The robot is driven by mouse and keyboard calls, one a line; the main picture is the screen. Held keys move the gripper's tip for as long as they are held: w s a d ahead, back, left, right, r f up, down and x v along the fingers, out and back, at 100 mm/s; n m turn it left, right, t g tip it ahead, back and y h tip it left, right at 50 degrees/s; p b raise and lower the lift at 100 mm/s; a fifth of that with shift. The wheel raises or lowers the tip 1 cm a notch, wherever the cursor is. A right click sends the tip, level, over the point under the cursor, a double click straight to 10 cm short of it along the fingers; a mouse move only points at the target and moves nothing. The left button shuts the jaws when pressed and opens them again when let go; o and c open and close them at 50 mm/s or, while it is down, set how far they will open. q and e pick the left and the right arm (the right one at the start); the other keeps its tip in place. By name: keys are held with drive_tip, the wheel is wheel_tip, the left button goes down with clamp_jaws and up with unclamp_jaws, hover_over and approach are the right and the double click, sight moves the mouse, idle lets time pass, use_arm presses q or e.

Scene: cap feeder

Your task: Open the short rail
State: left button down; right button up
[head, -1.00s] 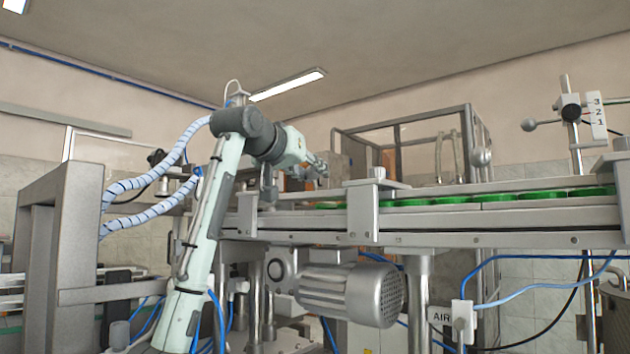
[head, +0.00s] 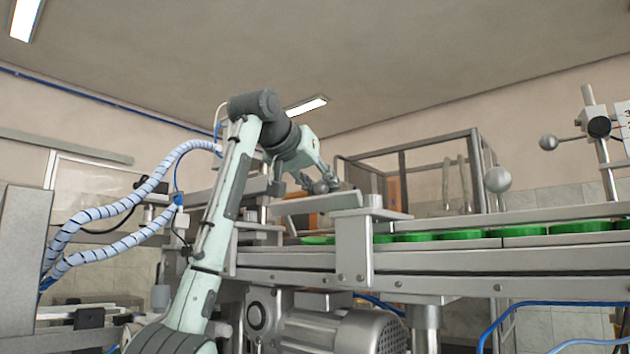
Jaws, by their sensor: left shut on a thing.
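The short rail (head: 312,204) is a flat grey metal bar left of the bracket on the conveyor. It sits above the green caps and looks slightly tilted, with its right end higher. A round grey ball knob (head: 321,187) shows just above it. My left gripper (head: 325,182) reaches down from the left and is shut on this knob; the fingertips are small and partly merge with it. My right gripper is not in view.
The conveyor (head: 460,262) runs off to the right with several green caps (head: 461,234) on it. A bracket (head: 354,250) stands beside the rail's right end. Another ball knob (head: 497,179) rises farther right. A motor (head: 340,333) hangs below. Ribbed hoses (head: 115,215) are at left.

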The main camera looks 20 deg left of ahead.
use_arm(q)
drive_tip(key=shift+w+d+f+m+g, duration=0.3)
drive_tip(key=shift+w+d+g, duration=0.2)
drive_tip(key=shift+w+g, duration=0.4)
drive_tip(key=shift+d+f, duration=0.1)
drive_tip(key=shift+f, duration=0.05)
idle(0.8)
drive_tip(key=c, duration=1.3)
unclamp_jaws()
drive_tip(key=shift+d+y, duration=0.1)
drive_tip(key=shift+y, duration=0.2)
drive_tip(key=shift+o, duration=0.4)
drive_tip(key=shift+s+r, duration=0.1)
drive_tip(key=shift+r, duration=0.1)
drive_tip(key=shift+a, duration=0.2)
drive_tip(key=shift+r, duration=0.1)
drive_tip(key=v, duration=1.2)
